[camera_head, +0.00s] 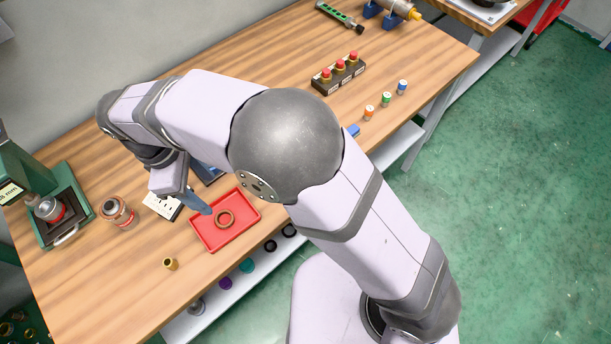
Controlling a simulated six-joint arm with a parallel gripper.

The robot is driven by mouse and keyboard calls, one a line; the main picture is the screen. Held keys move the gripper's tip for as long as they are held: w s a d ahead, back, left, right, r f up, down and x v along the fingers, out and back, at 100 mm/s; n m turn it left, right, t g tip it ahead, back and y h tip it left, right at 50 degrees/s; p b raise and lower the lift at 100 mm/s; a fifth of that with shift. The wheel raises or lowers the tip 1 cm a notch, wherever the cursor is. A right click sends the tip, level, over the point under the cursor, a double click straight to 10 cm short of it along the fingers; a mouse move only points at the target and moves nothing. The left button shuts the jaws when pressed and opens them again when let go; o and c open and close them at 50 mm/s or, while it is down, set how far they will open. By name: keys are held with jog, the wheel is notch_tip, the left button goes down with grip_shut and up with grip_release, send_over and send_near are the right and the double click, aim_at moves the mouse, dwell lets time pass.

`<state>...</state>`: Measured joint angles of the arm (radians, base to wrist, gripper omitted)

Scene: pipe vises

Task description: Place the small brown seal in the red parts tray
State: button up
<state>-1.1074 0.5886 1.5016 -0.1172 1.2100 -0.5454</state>
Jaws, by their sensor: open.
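The tray sits near the front edge of the wooden bench. My gripper (205,208) is open, just left of the seal over the tray's left rim. Its visible blue-grey finger points down toward the tray and does not appear to hold the seal. My arm hides the other finger and the area behind the tray.
A brass fitting (171,264) stands left of the tray. A metal cylinder part (117,211), a white card (162,205) and a green machine (62,219) are farther left. A red-button box (338,73) and several small coloured cylinders stand on the right.

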jog(key=w+d+m+y, duration=0.1)
jog(key=w+d+m, duration=0.35)
jog(key=d, duration=0.65)
jog(key=w+d+m, duration=0.3)
jog(key=d+m, duration=0.2)
jog(key=d, duration=0.5)
jog(key=s+d+f+m, duration=0.1)
jog(key=s+d+m, duration=0.2)
jog(key=d+m, duration=0.2)
jog(key=s+d+m+y, duration=0.1)
jog(key=s+d+m, duration=0.3)
jog(key=d, duration=0.8)
jog(key=shift+s+f+m, duration=0.2)
jog(key=shift+f+m, duration=0.2)
jog(key=shift+m, duration=0.15)
jog(key=shift+a, duration=0.1)
